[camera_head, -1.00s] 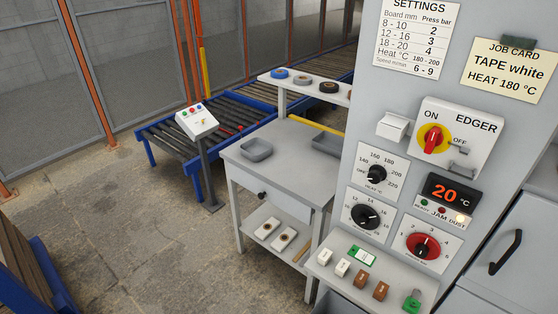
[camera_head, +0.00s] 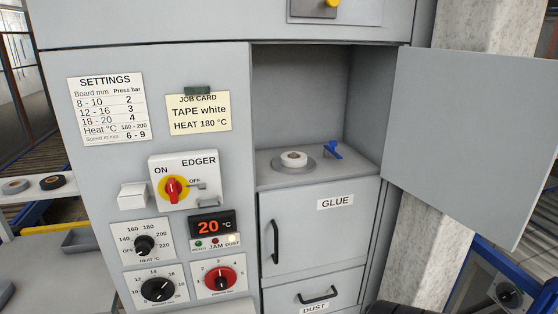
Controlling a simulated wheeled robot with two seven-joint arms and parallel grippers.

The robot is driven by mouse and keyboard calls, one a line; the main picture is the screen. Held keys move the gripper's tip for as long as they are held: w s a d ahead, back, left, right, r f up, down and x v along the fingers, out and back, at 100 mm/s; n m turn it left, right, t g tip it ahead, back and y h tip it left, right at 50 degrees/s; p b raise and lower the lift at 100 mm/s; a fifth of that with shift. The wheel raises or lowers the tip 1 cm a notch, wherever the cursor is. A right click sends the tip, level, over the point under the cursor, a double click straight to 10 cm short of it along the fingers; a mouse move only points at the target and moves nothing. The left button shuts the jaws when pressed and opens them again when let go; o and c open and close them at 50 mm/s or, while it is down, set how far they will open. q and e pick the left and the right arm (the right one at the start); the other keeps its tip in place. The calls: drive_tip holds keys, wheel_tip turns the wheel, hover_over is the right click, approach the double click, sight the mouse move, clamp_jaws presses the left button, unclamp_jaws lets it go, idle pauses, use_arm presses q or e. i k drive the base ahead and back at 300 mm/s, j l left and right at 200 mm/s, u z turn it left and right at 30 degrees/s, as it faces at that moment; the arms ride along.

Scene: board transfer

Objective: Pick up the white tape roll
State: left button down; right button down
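The white tape roll (camera_head: 294,157), with a brownish core, lies flat on a round grey disc (camera_head: 293,166) inside the open upper compartment of the edger cabinet. A small blue lever or clamp (camera_head: 333,150) stands just right of it. The job card (camera_head: 199,113) reads "TAPE white, HEAT 180 °C". Neither of my grippers is in view.
The compartment's door (camera_head: 472,140) stands open to the right. Below the compartment is the closed GLUE door (camera_head: 318,235) with a black handle. The control panel is to the left.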

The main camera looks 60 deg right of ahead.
sight(300, 162)
drive_tip(key=k+z, duration=0.1)
drive_tip(key=z, duration=1.7)
drive_tip(key=i+l, duration=0.1)
drive_tip(key=l, duration=0.35)
drive_tip(key=i+l, duration=0.1)
drive_tip(key=l, duration=0.35)
